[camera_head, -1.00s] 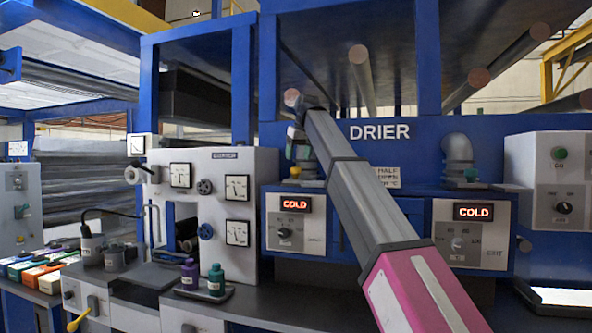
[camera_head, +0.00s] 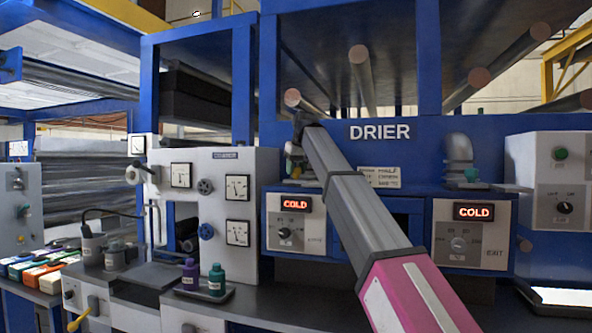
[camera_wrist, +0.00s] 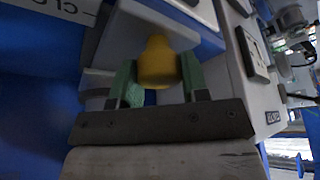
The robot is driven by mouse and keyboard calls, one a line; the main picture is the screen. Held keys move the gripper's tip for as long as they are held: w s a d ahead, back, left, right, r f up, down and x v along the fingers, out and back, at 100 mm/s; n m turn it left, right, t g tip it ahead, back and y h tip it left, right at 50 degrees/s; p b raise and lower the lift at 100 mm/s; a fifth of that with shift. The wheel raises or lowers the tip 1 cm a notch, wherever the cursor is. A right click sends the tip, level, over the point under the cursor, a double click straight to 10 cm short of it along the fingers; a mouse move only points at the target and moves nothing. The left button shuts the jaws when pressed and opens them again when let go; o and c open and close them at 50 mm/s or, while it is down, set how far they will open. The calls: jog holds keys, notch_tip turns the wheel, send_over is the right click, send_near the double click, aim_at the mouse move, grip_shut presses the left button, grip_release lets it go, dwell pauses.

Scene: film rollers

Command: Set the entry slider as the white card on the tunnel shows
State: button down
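A yellow knob (camera_wrist: 157,62) stands between the two green fingers of my gripper (camera_wrist: 158,80) in the wrist view. The fingers lie close along both sides of it; I cannot tell whether they press on it. In the head view my gripper (camera_head: 294,160) is above the left end of the blue drier tunnel (camera_head: 345,197), small and partly hidden by my arm. The white card (camera_head: 380,177) sits on the tunnel just right of my arm. Its small lettering is blurred; "HALF" and "OPEN" seem to stand in it.
Two red COLD displays, left (camera_head: 296,203) and right (camera_head: 474,212), sit on white panels with dials. A grey elbow pipe (camera_head: 458,150) rises at the right. A white gauge cabinet (camera_head: 225,200) stands close left of my gripper. Purple (camera_head: 190,273) and green (camera_head: 216,280) bottles stand below.

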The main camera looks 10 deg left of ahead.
jog(key=s, duration=0.4)
jog(key=shift+s+a, duration=0.1)
jog(key=shift+a, duration=0.05)
jog(key=c, duration=0.7)
grip_release()
jog(key=shift+o, duration=0.2)
jog(key=v, duration=1)
jog(key=shift+r, duration=0.4)
jog(key=shift+s, duration=0.15)
